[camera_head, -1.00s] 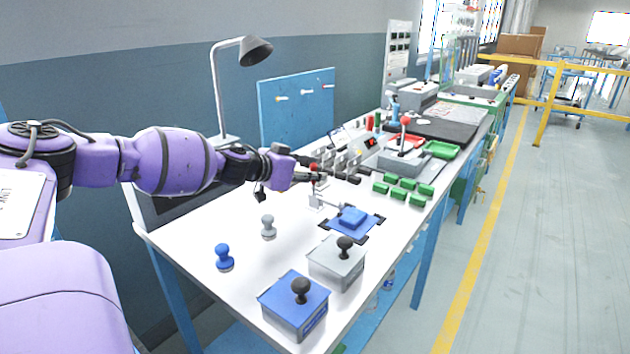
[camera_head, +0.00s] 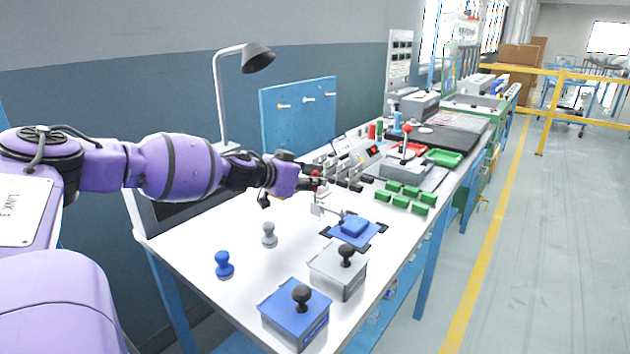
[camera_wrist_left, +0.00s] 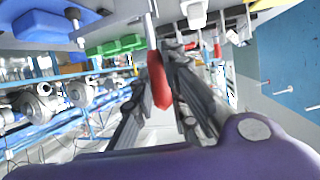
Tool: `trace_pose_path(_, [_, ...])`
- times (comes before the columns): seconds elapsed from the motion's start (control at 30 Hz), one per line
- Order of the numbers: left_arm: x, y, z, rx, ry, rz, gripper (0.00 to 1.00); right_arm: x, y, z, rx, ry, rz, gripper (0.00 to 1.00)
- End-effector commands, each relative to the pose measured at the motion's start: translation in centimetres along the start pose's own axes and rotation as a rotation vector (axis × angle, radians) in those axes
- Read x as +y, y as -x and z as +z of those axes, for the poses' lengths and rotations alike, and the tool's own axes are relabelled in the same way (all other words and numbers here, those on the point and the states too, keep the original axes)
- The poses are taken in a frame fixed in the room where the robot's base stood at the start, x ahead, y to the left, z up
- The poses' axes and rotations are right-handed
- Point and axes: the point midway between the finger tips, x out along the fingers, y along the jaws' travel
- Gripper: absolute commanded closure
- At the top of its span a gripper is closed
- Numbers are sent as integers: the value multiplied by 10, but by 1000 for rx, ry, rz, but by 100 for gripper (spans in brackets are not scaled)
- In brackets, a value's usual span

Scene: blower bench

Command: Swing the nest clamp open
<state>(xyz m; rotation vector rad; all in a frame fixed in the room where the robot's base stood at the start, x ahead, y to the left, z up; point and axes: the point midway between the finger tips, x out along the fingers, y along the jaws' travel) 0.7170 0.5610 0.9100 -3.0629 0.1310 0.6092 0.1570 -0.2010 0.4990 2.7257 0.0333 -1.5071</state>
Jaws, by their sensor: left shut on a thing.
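The nest clamp (camera_head: 319,210) is a small grey toggle with a red handle, standing at the left edge of the blue nest plate (camera_head: 341,237). My left gripper (camera_head: 317,183) reaches in from the left above the clamp. In the left wrist view, the red handle (camera_wrist_left: 158,80) lies between the fingers of my left gripper (camera_wrist_left: 160,75), which is shut on it. In the head view the fingers hide most of the handle. My right gripper is not in view.
A grey stamp (camera_head: 269,235) and a blue stamp (camera_head: 224,265) stand to the left. A blue box (camera_head: 295,318) and a grey box (camera_head: 336,275) with black knobs stand in front. Several green blocks (camera_head: 411,195) lie to the right.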

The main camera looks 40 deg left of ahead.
Motion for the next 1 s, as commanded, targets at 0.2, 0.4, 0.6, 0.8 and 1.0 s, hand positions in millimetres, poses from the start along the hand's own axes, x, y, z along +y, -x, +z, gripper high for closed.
trace_pose_path(0.2, [0, 0, 0, 1, 11, 4, 100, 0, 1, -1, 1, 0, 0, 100])
trace_pose_path(0.4, [-5, 2, -1, 16, 70, 27, 100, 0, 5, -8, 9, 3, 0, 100])
trace_pose_path(0.6, [-15, 3, 0, 43, 188, 75, 100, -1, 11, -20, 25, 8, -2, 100])
trace_pose_path(0.8, [-26, 3, 5, 72, 326, 133, 100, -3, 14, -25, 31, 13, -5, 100])
trace_pose_path(1.0, [-34, 2, 11, 96, 443, 184, 100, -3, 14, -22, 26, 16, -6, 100])
